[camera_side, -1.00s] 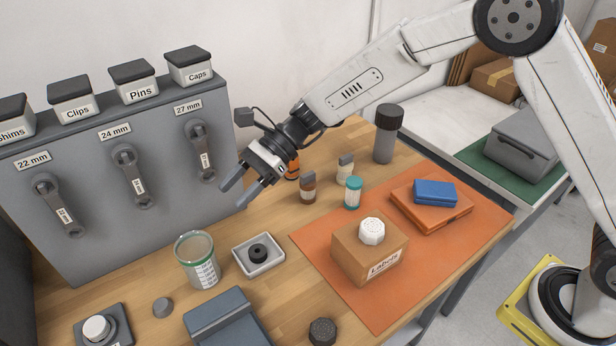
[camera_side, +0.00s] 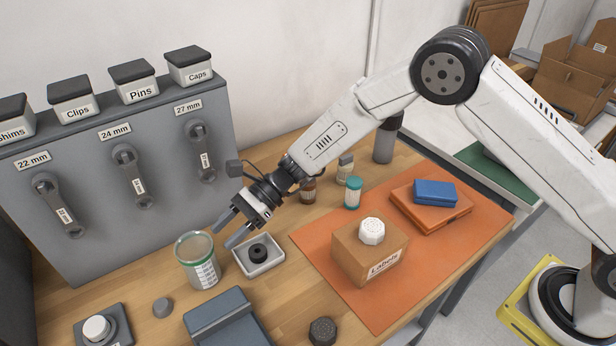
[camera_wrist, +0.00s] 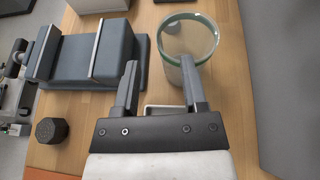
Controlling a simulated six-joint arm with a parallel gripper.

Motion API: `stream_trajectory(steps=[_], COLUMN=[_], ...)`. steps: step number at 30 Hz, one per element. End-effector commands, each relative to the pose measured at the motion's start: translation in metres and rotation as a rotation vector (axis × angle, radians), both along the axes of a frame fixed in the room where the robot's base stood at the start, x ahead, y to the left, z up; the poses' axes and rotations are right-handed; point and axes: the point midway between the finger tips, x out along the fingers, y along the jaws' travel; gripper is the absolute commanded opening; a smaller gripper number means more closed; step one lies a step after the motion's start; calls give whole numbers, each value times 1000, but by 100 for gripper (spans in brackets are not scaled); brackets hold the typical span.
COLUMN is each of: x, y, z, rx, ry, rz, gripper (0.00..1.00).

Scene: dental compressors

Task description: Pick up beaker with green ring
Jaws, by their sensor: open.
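The clear beaker with the green ring (camera_side: 198,262) stands upright on the wooden bench, left of a small white tray in the side view. It has white graduation marks. In the wrist view the beaker (camera_wrist: 189,42) is ahead and slightly right, partly behind the right finger. My gripper (camera_side: 229,237) is open and empty. It is above and to the right of the beaker, tilted down toward it, with no clear contact. In the wrist view my gripper's two fingers (camera_wrist: 161,85) are spread apart.
The white tray (camera_side: 272,267) with a black ring sits below my gripper. The grey panel (camera_side: 85,235) with hanging wrenches stands behind the beaker. A Labels box (camera_side: 352,265) sits on the orange mat.

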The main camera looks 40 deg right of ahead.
Motion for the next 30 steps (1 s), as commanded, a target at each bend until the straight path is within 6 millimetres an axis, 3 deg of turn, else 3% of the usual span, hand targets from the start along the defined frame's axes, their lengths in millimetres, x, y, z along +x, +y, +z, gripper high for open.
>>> stream_trajectory(steps=[13, 24, 30], x=[-1, -4, -4], y=[15, 51, 57], z=[-6, -20, -23], rx=[-1, -1, -1], ry=[0, -1, -2], rz=[0, 0, -1], gripper=[55, 55, 55])
